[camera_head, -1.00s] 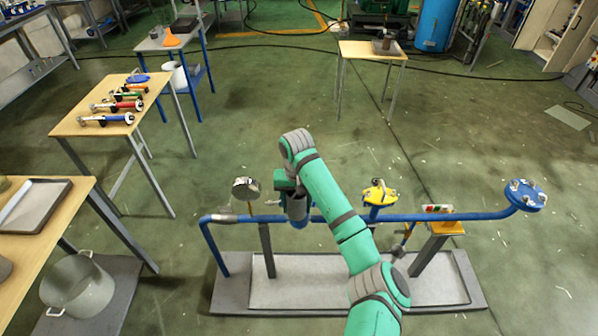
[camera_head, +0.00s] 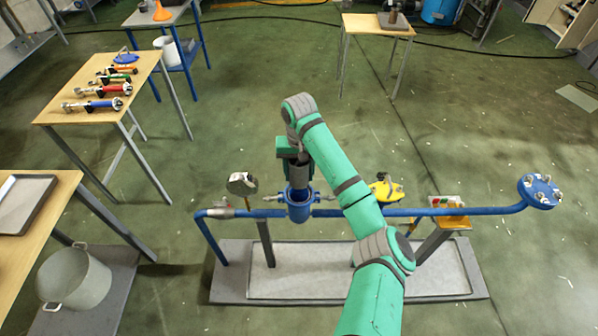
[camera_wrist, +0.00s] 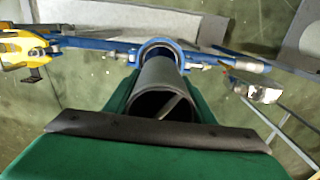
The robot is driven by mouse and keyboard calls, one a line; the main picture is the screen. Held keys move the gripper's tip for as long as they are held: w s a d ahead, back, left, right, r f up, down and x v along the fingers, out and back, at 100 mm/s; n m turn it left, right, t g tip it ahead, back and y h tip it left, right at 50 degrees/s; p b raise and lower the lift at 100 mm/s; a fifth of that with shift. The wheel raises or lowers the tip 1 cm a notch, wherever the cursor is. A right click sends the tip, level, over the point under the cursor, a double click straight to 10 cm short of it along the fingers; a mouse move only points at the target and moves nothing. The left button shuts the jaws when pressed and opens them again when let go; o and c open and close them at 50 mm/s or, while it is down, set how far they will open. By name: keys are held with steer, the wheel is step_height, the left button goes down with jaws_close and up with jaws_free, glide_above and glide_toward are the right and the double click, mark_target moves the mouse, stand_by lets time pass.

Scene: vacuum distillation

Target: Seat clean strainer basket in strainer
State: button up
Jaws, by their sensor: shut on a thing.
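The strainer basket is a grey hollow cylinder with an open top in the wrist view (camera_wrist: 152,75). My gripper (camera_head: 297,165) is shut on it, with green fingers on both sides in the wrist view (camera_wrist: 163,98). The strainer is an upright blue body (camera_head: 299,212) in the blue pipe, with bolts out to its sides. Its round rim also shows in the wrist view (camera_wrist: 160,43). The basket is roughly upright over the strainer's mouth, and its lower end appears to enter the rim. How deep it sits, and whether it touches the wall, I cannot tell.
A blue flange (camera_head: 540,191) ends the pipe. A grey tray (camera_head: 440,278) lies below. Tables with tools (camera_head: 112,72) are left.

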steer(key=shift+s+f, duration=0.1)
steer(key=shift+f, duration=2.8)
steer(key=shift+f, duration=0.85)
steer(key=shift+r, duration=0.1)
steer(key=shift+r, duration=0.45)
stand_by(0.5)
stand_by(1.2)
steer(key=shift+f, duration=0.5)
steer(key=shift+r, duration=0.1)
